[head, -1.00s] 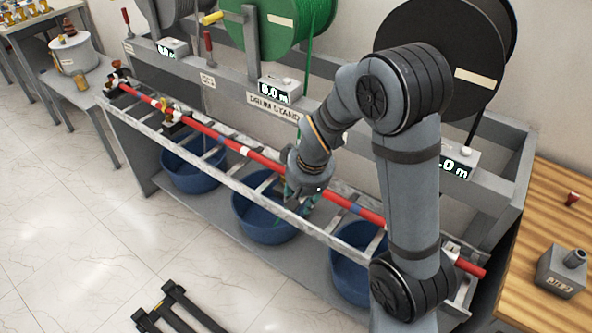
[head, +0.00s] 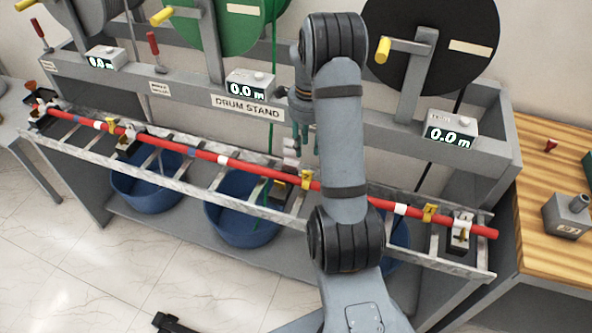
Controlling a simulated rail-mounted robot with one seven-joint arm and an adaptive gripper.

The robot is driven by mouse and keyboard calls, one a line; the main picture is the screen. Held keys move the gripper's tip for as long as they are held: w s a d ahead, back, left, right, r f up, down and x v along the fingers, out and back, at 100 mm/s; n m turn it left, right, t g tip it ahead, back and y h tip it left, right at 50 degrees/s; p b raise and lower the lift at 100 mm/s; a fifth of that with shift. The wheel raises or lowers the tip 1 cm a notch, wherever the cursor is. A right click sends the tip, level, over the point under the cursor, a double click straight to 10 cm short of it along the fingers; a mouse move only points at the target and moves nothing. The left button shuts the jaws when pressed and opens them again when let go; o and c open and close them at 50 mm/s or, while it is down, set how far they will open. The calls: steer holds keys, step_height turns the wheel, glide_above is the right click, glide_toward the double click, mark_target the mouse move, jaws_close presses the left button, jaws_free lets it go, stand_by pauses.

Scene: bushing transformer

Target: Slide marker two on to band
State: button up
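A long red rod (head: 245,167) with white and blue bands runs across the ladder-like rack. Yellow markers sit around it: one at the left (head: 111,124) beside a white band (head: 97,125), one near the middle (head: 307,180) beside my arm, and one at the right (head: 429,212), a little right of another white band (head: 400,209). A blue band (head: 190,152) and a white band (head: 222,160) lie between the left and middle markers. I cannot read any marker numbers. My gripper (head: 303,140), with teal fingers, hangs above and behind the rod, apart from the middle marker. My arm partly hides it.
Clamps hold the rod, one at the right end (head: 460,232). The drum stand (head: 180,98), with drums and meters reading 0.0 m, rises behind. Blue tubs (head: 240,212) stand below the rack. A wooden bench (head: 545,175) is at the right.

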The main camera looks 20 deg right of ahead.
mark_target(307, 173)
steer(key=m, duration=0.1)
steer(key=s+m, duration=0.2)
steer(key=shift+a+m+g, duration=0.25)
steer(key=shift+m+g, duration=0.05)
steer(key=shift+s+m, duration=0.1)
steer(key=shift+m, duration=0.8)
step_height(307, 173, down, 10)
steer(key=shift+a+f+p, duration=0.1)
steer(key=shift+f+p, duration=0.15)
steer(key=shift+p, duration=0.75)
steer(key=shift+c, duration=0.4)
steer(key=c, duration=0.7)
jaws_close()
